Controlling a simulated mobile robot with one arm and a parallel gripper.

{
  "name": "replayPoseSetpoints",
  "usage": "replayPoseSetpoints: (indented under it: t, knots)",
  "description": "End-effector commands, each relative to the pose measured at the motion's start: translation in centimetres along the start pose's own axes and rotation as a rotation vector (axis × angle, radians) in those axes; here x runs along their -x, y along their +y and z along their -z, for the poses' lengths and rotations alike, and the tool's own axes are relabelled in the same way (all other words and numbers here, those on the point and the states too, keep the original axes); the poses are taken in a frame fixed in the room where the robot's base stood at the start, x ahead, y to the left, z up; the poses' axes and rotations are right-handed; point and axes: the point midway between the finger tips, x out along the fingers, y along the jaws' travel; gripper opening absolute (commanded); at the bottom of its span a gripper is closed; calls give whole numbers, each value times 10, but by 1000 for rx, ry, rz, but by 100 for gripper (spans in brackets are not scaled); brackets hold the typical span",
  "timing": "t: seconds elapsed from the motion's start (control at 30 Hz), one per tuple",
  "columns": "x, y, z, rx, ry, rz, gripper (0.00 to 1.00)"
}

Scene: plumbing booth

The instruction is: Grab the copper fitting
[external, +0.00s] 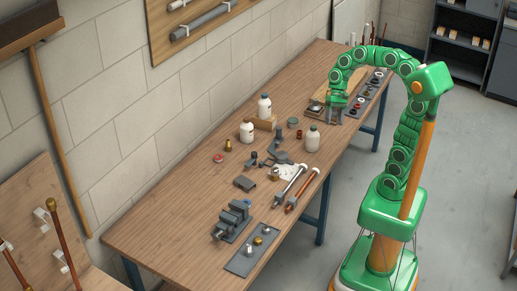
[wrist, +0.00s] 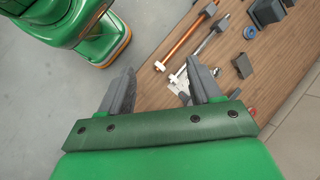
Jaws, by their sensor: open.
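My gripper (external: 337,112) is over the far part of the bench, beyond and to the right of that piece, near a grey mat. In the wrist view my gripper (wrist: 162,85) has its two grey fingers wide apart with nothing between them. I cannot pick out the copper-coloured piece in the wrist view.
Two pipes, one copper-coloured (external: 301,190) and one silver (external: 290,185), lie nearer the front edge. A vise (external: 232,220) and a mat with small fittings (external: 251,252) sit at the near end. Bare wood lies along the wall side.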

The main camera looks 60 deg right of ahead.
Motion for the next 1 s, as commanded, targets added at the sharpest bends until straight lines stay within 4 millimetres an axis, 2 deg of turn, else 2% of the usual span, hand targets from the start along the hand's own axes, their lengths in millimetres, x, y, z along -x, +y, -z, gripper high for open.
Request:
replayPoseSetpoints:
  t: [0.2, 0.47, 0.77, 1.0]
  knots:
    - [22, -17, 47, -179, -63, 129, 64]
    - [49, -22, 110, -402, -145, 278, 64]
    - [83, -2, 192, -667, -239, 451, 64]
    - [104, 32, 253, -869, -317, 574, 64]
